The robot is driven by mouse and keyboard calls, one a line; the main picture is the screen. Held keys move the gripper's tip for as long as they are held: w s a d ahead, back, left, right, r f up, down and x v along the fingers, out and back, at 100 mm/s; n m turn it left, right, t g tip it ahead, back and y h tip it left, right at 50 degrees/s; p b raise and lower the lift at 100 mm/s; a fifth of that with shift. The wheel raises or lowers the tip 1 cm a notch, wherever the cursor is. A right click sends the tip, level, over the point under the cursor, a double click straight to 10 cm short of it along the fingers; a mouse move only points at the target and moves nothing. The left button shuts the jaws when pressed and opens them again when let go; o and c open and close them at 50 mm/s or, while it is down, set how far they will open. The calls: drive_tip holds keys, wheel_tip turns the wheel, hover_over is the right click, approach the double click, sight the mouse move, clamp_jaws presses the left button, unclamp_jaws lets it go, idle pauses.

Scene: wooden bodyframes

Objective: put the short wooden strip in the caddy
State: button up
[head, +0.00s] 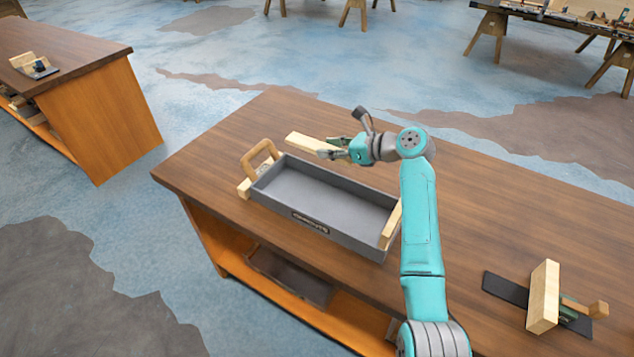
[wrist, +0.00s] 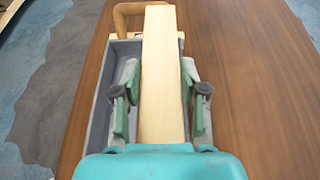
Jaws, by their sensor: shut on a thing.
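The short wooden strip (head: 306,142) is pale and flat-sided, and it points away from my gripper (head: 338,149). In the wrist view the strip (wrist: 160,75) lies lengthwise between both fingers of my gripper (wrist: 160,108), which are shut on it. In the head view it shows above the far long side of the caddy. The caddy (head: 310,226) is a long grey tray with wooden ends and a looped wooden handle at its left end. Its visible inside is empty. In the wrist view the caddy (wrist: 95,115) lies under and left of the strip.
The caddy stands on a brown wooden workbench (head: 510,210). A wooden block tool (head: 543,297) on a dark plate (head: 505,289) sits at the lower right. Bare bench top lies between it and the caddy. Another bench (head: 75,60) stands at the upper left.

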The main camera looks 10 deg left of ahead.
wheel_tip(320, 180, down, 10)
drive_tip(key=shift+r, duration=0.2)
drive_tip(key=shift+f, duration=0.55)
idle(0.4)
drive_tip(key=o, duration=1.2)
drive_tip(key=shift+r, duration=0.35)
drive_tip(key=v, duration=1.2)
drive_tip(key=shift+r, duration=0.2)
